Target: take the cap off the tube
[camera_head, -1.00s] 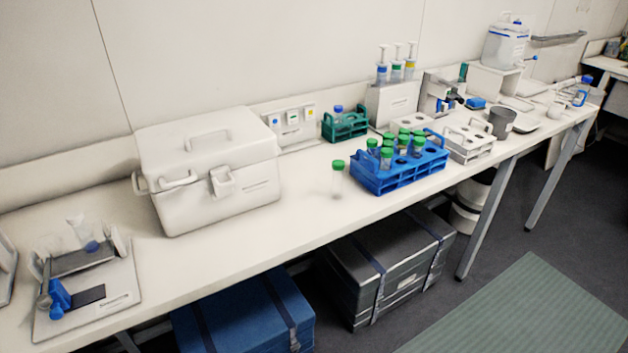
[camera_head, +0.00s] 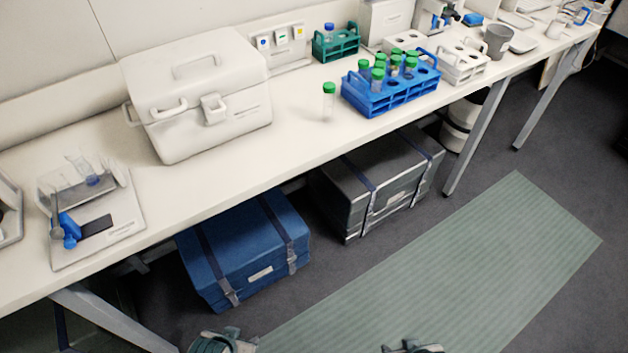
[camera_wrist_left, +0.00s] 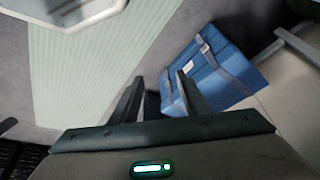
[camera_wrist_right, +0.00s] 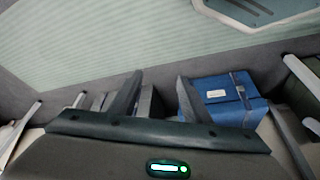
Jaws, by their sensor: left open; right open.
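A clear tube (camera_head: 328,107) with a green cap (camera_head: 329,88) stands upright by itself on the white bench, between the white cooler box and the blue rack. Several more green-capped tubes stand in the blue rack (camera_head: 392,98). My left gripper shows only partly at the bottom edge of the head view; in the left wrist view its two fingers (camera_wrist_left: 158,98) are apart with nothing between them. My right gripper also shows partly at the bottom of the head view; in the right wrist view its fingers (camera_wrist_right: 160,98) are apart and empty. Both are far from the tube, in front of the bench.
A white cooler box (camera_head: 205,95), a green rack (camera_head: 335,46) and a white rack (camera_head: 464,64) stand on the bench. A blue case (camera_head: 245,245) and a grey case (camera_head: 378,185) sit on the floor beneath. The bench front near the tube is clear.

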